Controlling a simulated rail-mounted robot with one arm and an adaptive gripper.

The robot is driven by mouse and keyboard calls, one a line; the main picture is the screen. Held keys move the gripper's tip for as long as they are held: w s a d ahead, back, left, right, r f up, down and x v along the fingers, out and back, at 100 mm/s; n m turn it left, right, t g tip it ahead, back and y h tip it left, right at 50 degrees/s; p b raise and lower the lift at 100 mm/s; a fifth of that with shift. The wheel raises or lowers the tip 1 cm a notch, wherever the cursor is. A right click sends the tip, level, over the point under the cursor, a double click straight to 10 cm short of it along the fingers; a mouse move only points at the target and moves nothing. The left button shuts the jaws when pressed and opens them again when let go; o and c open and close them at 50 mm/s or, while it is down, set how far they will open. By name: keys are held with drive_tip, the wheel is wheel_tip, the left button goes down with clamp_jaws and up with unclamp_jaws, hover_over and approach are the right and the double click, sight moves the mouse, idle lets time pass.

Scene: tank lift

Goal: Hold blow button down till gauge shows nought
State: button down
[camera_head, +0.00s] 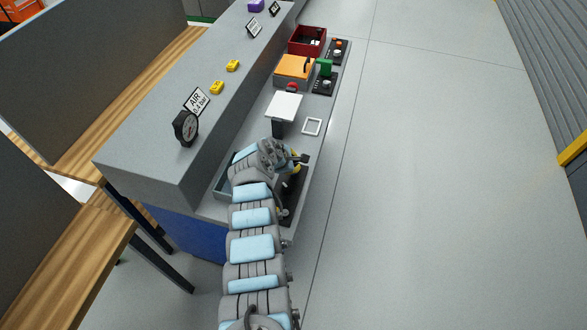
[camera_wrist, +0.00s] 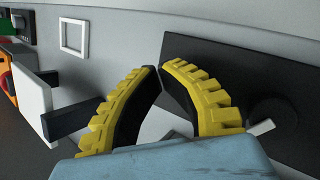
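The round black gauge (camera_head: 186,127) stands on the grey raised ledge beside a sign (camera_head: 197,101) reading AIR 0.4 bar. Its needle is too small to read. My gripper's yellow, black-lined fingers (camera_wrist: 161,68) curve together in the wrist view, with their tips almost meeting. Nothing is visibly held between them. They are over or near a black panel (camera_wrist: 225,75), which carries a dark round knob (camera_wrist: 272,112) with a pale lever. In the head view my arm hides most of this panel (camera_head: 296,192). I cannot make out a button marked blow.
A white plate (camera_head: 284,105) on a dark stand and a white square frame (camera_head: 312,126) are close by. An orange-topped box (camera_head: 295,67), a red bin (camera_head: 307,40) and other black control panels (camera_head: 325,83) lie farther along the bench. The floor at right is clear.

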drive_tip(key=shift+r, duration=0.1)
drive_tip(key=shift+r+p, duration=0.8)
drive_tip(key=shift+p, duration=0.3)
wheel_tip(320, 180, up, 5)
drive_tip(key=p, duration=0.5)
idle(0.3)
